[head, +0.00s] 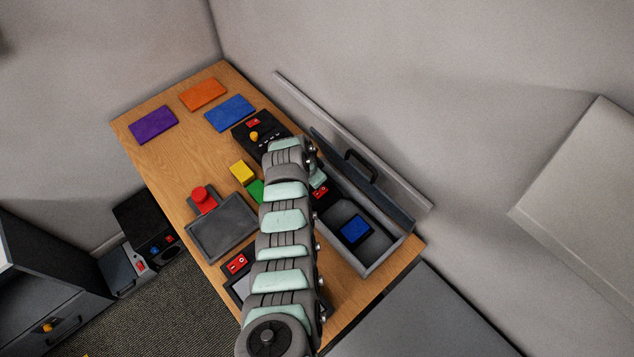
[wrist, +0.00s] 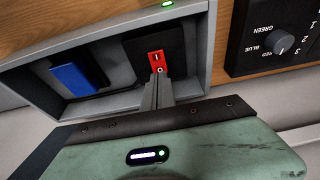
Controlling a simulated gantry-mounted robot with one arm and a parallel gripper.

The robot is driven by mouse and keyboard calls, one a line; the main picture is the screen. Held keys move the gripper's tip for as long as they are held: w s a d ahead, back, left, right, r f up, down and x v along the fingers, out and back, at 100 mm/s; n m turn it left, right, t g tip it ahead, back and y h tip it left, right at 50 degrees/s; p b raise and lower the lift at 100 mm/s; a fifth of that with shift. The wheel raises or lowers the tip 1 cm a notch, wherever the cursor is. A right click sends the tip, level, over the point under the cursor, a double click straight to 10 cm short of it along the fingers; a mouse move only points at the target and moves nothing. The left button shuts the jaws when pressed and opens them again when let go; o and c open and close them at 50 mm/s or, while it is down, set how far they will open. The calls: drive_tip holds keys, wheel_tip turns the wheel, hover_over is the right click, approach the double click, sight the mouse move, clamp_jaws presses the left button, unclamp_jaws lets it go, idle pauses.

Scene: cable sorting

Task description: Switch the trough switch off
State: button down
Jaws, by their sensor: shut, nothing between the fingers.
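The trough switch (wrist: 157,62) is a small red rocker on a black plate inside the grey trough (wrist: 205,45). It carries white marks, with a round one at the end nearest my fingers. In the head view the red switch (head: 320,192) shows just right of my arm. My gripper (wrist: 160,77) is shut and empty, its fingertips right at the lower end of the switch in the wrist view. I cannot tell whether they touch it, or which way the rocker is tilted. In the head view my arm hides most of the gripper.
A blue block (wrist: 77,77) lies in the trough beside the switch plate. A black panel with a dial (wrist: 284,42) is next to the trough. A lid with a handle (head: 360,165) stands open along the trough's wall side. Yellow (head: 242,173) and green (head: 256,190) blocks lie left of my arm.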

sight(324, 189)
drive_tip(key=shift+s+r, duration=0.1)
drive_tip(key=shift+s, duration=0.1)
drive_tip(key=b+v, duration=0.2)
drive_tip(key=v, duration=0.6)
drive_tip(key=shift+s+a+r, duration=0.2)
drive_tip(key=shift+r, duration=0.05)
drive_tip(key=shift+f, duration=0.1)
drive_tip(key=w+d+b, duration=0.1)
drive_tip(key=b, duration=0.6)
drive_tip(key=shift+r+b, duration=0.3)
drive_tip(key=shift+b, duration=0.1)
drive_tip(key=shift+w+f, duration=0.1)
drive_tip(key=shift+f, duration=0.05)
drive_tip(key=p+x, duration=0.1)
drive_tip(key=x, duration=1.2)
drive_tip(key=shift+f, duration=0.35)
